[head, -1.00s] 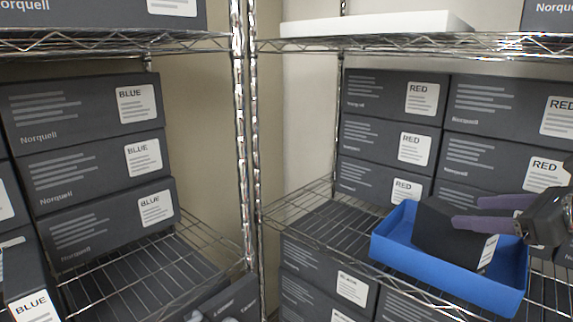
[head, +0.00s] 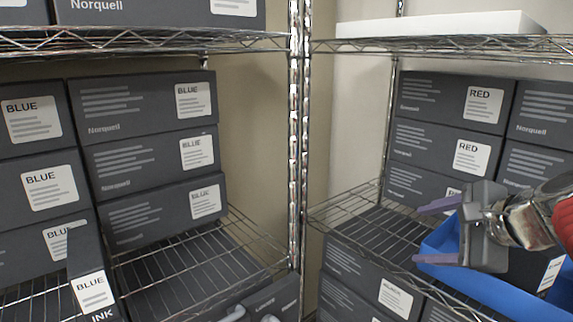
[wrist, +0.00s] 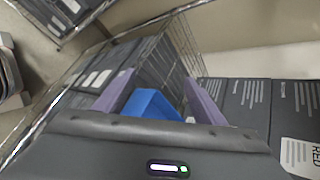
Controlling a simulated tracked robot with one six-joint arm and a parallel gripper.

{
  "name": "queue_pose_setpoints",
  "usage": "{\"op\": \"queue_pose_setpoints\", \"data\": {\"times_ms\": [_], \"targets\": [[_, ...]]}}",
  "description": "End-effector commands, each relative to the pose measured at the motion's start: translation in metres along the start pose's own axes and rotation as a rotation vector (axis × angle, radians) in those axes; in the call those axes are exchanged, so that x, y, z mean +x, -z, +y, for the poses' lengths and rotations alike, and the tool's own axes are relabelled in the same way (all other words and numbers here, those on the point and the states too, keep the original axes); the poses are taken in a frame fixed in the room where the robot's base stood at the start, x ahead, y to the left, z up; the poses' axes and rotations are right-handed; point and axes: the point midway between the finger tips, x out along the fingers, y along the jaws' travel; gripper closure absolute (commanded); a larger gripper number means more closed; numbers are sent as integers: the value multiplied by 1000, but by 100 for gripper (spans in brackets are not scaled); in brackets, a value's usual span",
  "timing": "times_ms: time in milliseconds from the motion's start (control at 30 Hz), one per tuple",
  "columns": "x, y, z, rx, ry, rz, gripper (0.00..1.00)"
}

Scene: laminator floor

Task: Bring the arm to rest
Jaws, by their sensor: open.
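My gripper (head: 440,232) is at the right of the head view, in front of the right shelf unit. Its two purple fingers are spread apart with nothing between them. Behind and below it is a blue tray (head: 470,277), partly hidden by the gripper and cut off at the right. A dark box (head: 532,268) with a white label is in the tray. In the wrist view the blue tray (wrist: 150,104) shows between the two fingers (wrist: 160,98).
Dark boxes with RED labels (head: 470,155) are stacked behind the tray. Boxes with BLUE labels (head: 150,155) fill the left unit. A chrome post (head: 297,150) stands between the units. A bare wire shelf (head: 345,215) lies left of the tray. An upper shelf (head: 440,45) is above.

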Motion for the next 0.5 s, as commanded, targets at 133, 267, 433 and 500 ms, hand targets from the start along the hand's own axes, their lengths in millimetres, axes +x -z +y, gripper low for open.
{"op": "queue_pose_setpoints", "data": {"times_ms": [133,267,433,500], "targets": [[9,-25,37,-221,-79,8,36],[13,-40,72,-428,-153,11,36],[16,-53,120,-714,-249,5,36],[16,-56,138,-836,-287,-1,36]]}}
